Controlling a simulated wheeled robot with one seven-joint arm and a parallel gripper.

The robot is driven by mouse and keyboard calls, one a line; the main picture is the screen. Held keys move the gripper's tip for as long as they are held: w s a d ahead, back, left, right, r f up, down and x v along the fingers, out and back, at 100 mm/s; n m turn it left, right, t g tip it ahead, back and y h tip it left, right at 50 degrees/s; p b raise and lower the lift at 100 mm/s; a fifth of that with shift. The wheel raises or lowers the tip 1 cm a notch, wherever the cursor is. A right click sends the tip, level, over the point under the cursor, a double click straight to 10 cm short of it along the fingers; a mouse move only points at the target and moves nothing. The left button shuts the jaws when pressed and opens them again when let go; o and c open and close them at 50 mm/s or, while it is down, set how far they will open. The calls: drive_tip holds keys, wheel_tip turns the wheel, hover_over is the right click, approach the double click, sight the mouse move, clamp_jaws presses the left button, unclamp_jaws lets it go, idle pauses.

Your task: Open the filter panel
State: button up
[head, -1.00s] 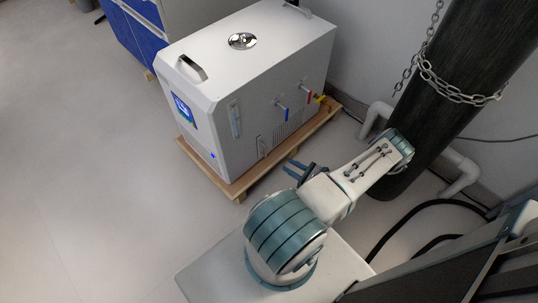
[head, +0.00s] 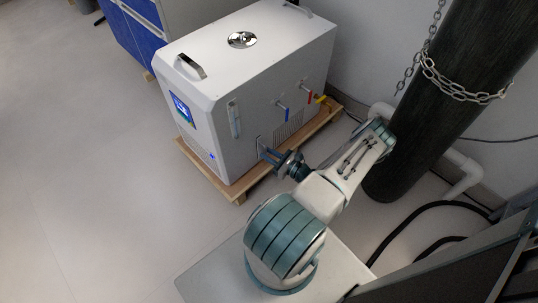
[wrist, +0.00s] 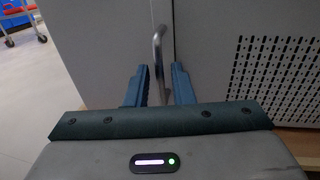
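The white machine (head: 235,85) stands on a wooden pallet, its right side facing my arm. A perforated panel (wrist: 275,68) is set in that side and appears flush with it; it also shows in the head view (head: 291,124). A slim silver handle (wrist: 158,48) stands upright beside a vertical seam, left of the perforations. My gripper (wrist: 160,80) is open, one finger on each side of the handle's line, with visible gaps. The gripper (head: 265,149) is low by the machine's side in the head view. Whether the fingertips reach around the handle is hard to tell.
The pallet edge (head: 243,188) runs below. A dark chained cylinder (head: 440,100) stands right of my arm. Open floor (head: 90,180) lies to the left.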

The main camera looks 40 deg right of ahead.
clamp_jaws()
drive_tip(key=a+v, duration=0.2)
drive_tip(key=v, duration=0.8)
drive_tip(key=s+a+v, duration=0.1)
drive_tip(key=a+v, duration=0.1)
drive_tip(key=v, duration=0.8)
drive_tip(key=shift+b, duration=0.4)
drive_tip(key=shift+s, duration=0.1)
drive_tip(key=shift+o, duration=1.6)
unclamp_jaws()
drive_tip(key=shift+d, duration=0.1)
drive_tip(key=p+v, duration=0.1)
drive_tip(key=v, duration=1.2)
drive_tip(key=shift+s, duration=0.4)
drive_tip(key=shift+r, duration=0.15)
